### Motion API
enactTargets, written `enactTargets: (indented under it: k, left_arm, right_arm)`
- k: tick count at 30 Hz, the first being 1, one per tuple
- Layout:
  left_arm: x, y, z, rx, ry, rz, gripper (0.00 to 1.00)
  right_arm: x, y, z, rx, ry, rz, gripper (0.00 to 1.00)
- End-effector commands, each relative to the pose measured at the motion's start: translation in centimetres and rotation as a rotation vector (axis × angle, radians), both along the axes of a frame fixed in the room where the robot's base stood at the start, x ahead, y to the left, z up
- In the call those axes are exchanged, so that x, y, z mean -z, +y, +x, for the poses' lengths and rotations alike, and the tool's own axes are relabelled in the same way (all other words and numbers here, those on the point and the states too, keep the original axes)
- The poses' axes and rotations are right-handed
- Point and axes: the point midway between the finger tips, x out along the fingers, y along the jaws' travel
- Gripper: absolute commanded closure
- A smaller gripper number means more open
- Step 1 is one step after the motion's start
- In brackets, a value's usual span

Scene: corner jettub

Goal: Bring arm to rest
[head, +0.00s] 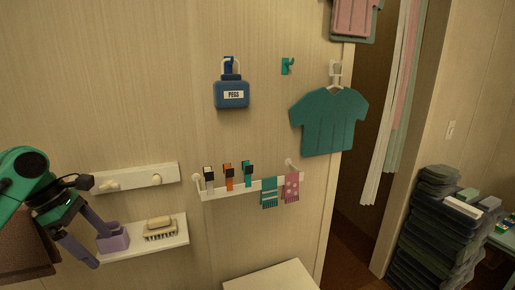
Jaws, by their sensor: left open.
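My left gripper (102,249) comes in from the left on a green and black arm (38,185). Its two purple-grey fingers are spread open and point down to the right. They are close to a small purple holder (114,240) on the left end of a white wall shelf (172,243). I cannot tell whether a finger touches the holder. Nothing shows held between the fingers. My right gripper is not in view.
A brush (160,228) lies on the shelf, below a white peg rail (135,178). A rail (235,190) carries clips and small cloths. A blue peg bag (232,95) and teal shirt (330,122) hang above. Dark stacked crates (435,240) stand right.

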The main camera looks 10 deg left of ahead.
Motion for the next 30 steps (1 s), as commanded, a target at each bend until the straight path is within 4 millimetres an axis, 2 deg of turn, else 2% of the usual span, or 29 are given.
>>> enactTargets:
  k: [5,11,16,18,21,25,30]
  left_arm:
    - [4.3,-1.5,0.9,0.177,-0.017,0.07,0.06]
    - [10.8,-4.4,1.3,0.482,-0.06,0.166,0.06]
    - [18.1,-8.8,0.2,0.875,-0.148,0.254,0.06]
    - [21.2,-11.2,-0.9,1.072,-0.209,0.295,0.06]
    - [24.4,-14.4,-3.0,1.339,-0.309,0.36,0.06]
    - [26.3,-17.0,-5.6,1.598,-0.408,0.453,0.06]
    - [27.0,-18.4,-8.6,1.827,-0.469,0.568,0.06]
  right_arm:
    - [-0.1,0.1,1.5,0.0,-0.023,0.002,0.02]
    - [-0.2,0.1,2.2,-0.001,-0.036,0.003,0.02]
    - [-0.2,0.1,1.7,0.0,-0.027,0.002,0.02]
    - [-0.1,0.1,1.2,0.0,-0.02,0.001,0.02]
    - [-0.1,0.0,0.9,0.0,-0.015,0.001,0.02]
    - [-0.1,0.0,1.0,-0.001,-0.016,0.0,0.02]
    - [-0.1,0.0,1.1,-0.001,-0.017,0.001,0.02]
